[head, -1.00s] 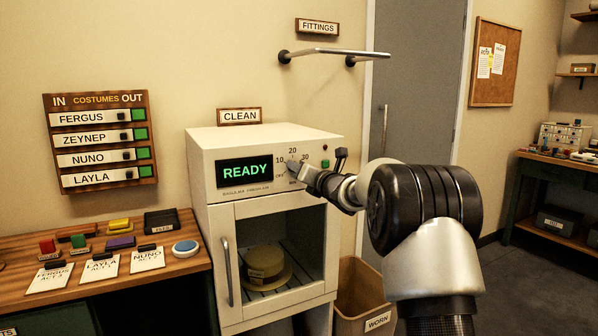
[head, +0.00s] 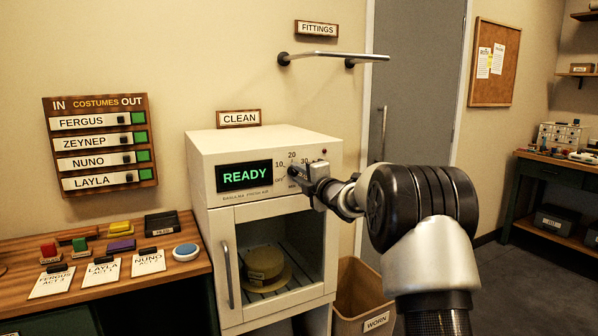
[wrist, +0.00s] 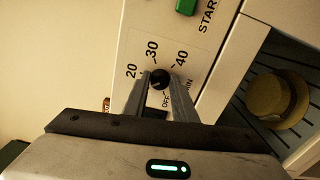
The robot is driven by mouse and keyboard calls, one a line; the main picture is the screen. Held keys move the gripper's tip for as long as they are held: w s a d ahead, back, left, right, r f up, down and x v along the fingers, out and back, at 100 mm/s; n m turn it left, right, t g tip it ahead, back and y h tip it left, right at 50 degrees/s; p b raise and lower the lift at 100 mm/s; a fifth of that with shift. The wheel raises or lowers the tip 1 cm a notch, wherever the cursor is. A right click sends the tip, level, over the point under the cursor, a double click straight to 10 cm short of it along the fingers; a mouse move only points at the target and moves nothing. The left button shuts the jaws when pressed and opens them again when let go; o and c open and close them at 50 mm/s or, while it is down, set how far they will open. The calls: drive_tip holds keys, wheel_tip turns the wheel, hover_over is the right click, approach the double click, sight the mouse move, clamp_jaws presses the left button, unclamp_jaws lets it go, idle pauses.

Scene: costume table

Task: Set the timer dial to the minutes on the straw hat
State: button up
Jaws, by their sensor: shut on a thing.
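The timer dial (wrist: 161,78) is a small dark knob on the front panel of a white cabinet (head: 262,148), with 20, 30, 40, OFF and MIN around it in the wrist view. My gripper (wrist: 158,88) is shut on the dial, one finger on each side. It also shows at the panel in the head view (head: 298,172), covering most of the dial. The dial's exact pointer direction is unclear. The straw hat (head: 265,264) sits on a rack behind the cabinet's door and also shows in the wrist view (wrist: 270,100). Its tag is too small to read.
The display (head: 245,176) reads READY. A green START button (wrist: 187,6) is near the dial. The door handle (head: 227,272) is at the left, and a WORN bin (head: 365,300) stands to the right. A table with cards (head: 103,270) is at the left.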

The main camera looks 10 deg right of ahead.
drive_tip(key=m+p, duration=0.2)
drive_tip(key=m, duration=0.2)
drive_tip(key=shift+m, duration=0.3)
drive_tip(key=m+p, duration=0.2)
drive_tip(key=m, duration=0.3)
drive_tip(key=shift+p, duration=0.3)
drive_tip(key=m+p, duration=0.2)
drive_tip(key=m, duration=0.3)
drive_tip(key=shift+f+m+p, duration=0.1)
drive_tip(key=shift+m+p, duration=0.2)
drive_tip(key=shift+m, duration=0.1)
drive_tip(key=shift+a+f+m+p, duration=0.15)
drive_tip(key=shift+m+p, duration=0.55)
drive_tip(key=shift+m, duration=1.2)
drive_tip(key=o, duration=1)
drive_tip(key=shift+s, duration=0.15)
